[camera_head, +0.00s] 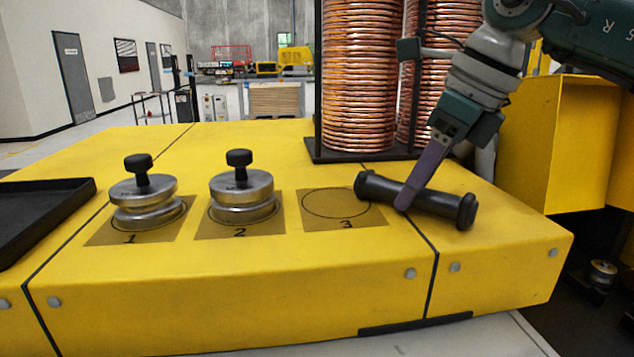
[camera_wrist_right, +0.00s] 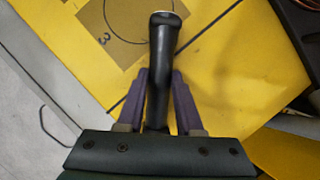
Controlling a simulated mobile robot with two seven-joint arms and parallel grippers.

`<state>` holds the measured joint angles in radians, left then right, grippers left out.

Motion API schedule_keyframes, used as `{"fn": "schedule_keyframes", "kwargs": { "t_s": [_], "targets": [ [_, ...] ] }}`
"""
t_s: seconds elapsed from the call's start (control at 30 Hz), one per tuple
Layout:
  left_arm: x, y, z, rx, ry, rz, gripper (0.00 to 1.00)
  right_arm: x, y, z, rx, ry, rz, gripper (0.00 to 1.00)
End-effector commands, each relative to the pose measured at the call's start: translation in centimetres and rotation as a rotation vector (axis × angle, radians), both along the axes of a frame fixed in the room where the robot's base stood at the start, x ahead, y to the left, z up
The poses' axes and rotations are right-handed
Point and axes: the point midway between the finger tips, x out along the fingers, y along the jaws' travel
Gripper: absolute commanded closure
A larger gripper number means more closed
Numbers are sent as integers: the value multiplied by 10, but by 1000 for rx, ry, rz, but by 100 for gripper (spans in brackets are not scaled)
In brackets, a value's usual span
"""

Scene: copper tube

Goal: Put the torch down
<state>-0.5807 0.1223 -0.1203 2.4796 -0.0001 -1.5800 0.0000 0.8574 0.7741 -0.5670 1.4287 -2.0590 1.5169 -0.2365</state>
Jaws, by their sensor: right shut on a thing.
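The torch (camera_head: 440,206) is a black cylinder with thicker ends. It lies at or just above the yellow bench top (camera_head: 330,262), right of the spot marked 3; I cannot tell if it touches the surface. My right gripper (camera_head: 404,204) is shut on the torch near its middle, coming down from the upper right. My left gripper is not in view.
Metal weights with black knobs stand on spots 1 (camera_head: 143,192) and 2 (camera_head: 241,187). Spot 3 (camera_head: 342,206) is empty. A black tray (camera_head: 40,210) lies at the left. Copper coil stacks (camera_head: 360,80) stand behind. The bench's right corner is clear.

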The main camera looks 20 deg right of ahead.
Motion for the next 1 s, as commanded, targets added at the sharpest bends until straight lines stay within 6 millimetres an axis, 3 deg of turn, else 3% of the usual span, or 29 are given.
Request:
{"fn": "schedule_keyframes", "kwargs": {
  "t_s": [0.03,0.27,0.57,0.77,1.0],
  "targets": [
    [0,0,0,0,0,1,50,0,0,0,0,0,0,62],
    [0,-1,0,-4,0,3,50,0,0,0,0,0,0,36],
    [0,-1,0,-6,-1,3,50,-1,-1,3,-1,-2,-1,35],
    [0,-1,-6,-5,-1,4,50,-10,-8,29,-4,-6,0,35],
    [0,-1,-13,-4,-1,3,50,-27,-18,80,-2,-6,-2,35]
  ]
}}
